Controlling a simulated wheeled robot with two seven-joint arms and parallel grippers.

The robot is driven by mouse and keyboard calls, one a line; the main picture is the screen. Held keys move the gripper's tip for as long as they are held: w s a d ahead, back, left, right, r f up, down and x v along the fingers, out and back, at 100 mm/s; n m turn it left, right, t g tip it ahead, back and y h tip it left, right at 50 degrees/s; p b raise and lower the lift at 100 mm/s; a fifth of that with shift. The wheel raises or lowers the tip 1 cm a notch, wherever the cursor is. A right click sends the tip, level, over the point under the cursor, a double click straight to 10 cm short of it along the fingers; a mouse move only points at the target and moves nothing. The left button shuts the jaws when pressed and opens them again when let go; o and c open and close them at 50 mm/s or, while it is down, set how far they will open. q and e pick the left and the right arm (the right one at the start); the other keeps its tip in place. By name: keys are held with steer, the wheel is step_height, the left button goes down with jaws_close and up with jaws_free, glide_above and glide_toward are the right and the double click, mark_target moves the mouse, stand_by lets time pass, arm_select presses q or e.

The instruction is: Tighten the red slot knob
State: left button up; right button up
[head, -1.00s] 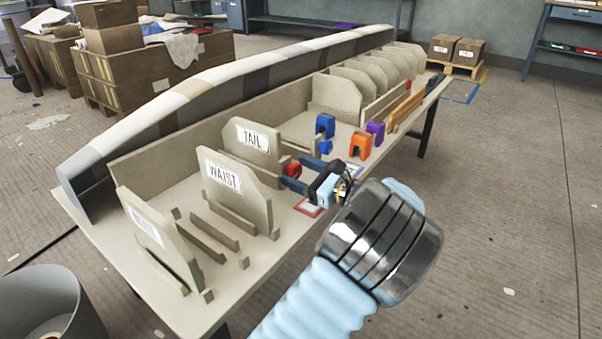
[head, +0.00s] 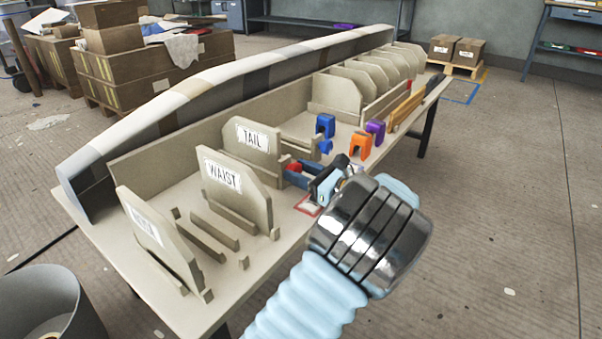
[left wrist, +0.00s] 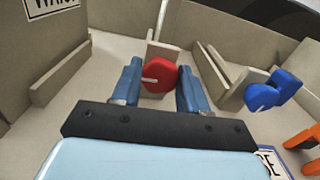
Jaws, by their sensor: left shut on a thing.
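The red slot knob (head: 294,168) is at the near edge of the mould bench, beside the board marked TAIL (head: 255,140). In the left wrist view the red knob (left wrist: 160,79) sits in front of a beige upright piece, with its white mark pointing left. My left gripper (head: 298,172) has its two blue fingers on either side of the knob; in the left wrist view the fingers (left wrist: 160,85) are shut on it. A blue knob (left wrist: 264,96) is to the right, apart from the fingers. My right gripper is not in view.
The board marked WAIST (head: 225,182) stands left of the gripper. Blue (head: 325,125), orange (head: 360,146) and purple (head: 376,131) clamp-like pieces stand to the right. The long curved mould (head: 220,90) runs along the back.

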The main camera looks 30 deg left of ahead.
arm_select(q)
steer(key=shift+w+m, duration=0.1)
steer(key=shift+m, duration=2.5)
steer(key=o, duration=1.1)
steer(key=shift+c, duration=0.2)
steer(key=shift+d, duration=0.15)
steer(key=s+d+p, duration=0.1)
steer(key=d, duration=1.2)
steer(key=shift+d, duration=0.3)
